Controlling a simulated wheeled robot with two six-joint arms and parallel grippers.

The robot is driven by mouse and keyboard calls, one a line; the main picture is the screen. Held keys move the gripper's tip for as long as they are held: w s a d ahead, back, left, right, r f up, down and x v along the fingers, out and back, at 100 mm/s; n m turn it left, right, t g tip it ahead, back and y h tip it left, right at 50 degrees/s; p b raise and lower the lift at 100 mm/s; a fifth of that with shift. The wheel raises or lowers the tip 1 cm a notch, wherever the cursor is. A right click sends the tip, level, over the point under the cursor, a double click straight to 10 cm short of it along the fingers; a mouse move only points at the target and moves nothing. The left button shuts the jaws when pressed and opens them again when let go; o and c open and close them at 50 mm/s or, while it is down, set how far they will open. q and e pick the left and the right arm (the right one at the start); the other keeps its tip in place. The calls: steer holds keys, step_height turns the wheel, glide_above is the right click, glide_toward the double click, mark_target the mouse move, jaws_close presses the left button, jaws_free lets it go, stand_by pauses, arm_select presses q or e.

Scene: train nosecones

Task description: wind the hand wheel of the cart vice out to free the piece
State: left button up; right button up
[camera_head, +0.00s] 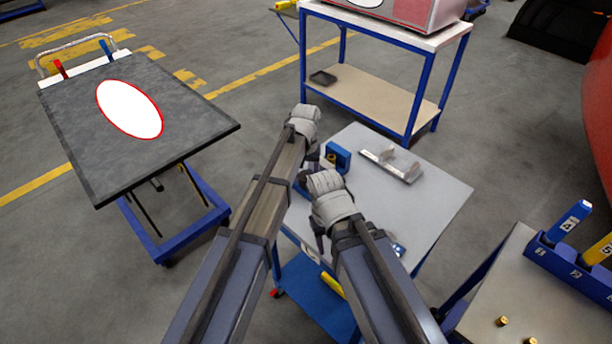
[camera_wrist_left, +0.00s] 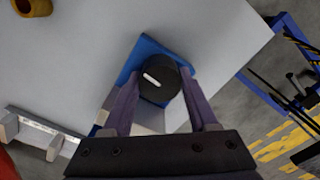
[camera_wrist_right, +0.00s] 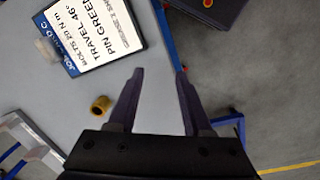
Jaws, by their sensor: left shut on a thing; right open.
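The hand wheel (camera_wrist_left: 160,82) is a round black knob with a white mark on its face, seen in the left wrist view on the blue cart vice (camera_wrist_left: 133,62). My left gripper (camera_wrist_left: 165,90) is shut on the wheel, one finger on each side. In the head view the vice (camera_head: 338,157) shows beside my left wrist, and its wheel is hidden. My right gripper (camera_wrist_right: 160,75) is open and empty over the cart top. I cannot make out a piece clamped in the vice.
A metal bracket (camera_head: 392,165) lies on the grey cart top (camera_head: 440,195). A brass ring (camera_wrist_right: 100,105) and a printed card (camera_wrist_right: 95,40) are near my right gripper. A dark tilted board (camera_head: 80,120) stands left; a bench with a blue rack (camera_head: 565,262) stands right.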

arm_select(q)
steer(key=n, duration=0.4)
steer(key=shift+n, duration=0.3)
steer(key=n, duration=0.3)
steer(key=shift+n, duration=0.4)
steer(key=n, duration=0.8)
steer(key=shift+n, duration=0.5)
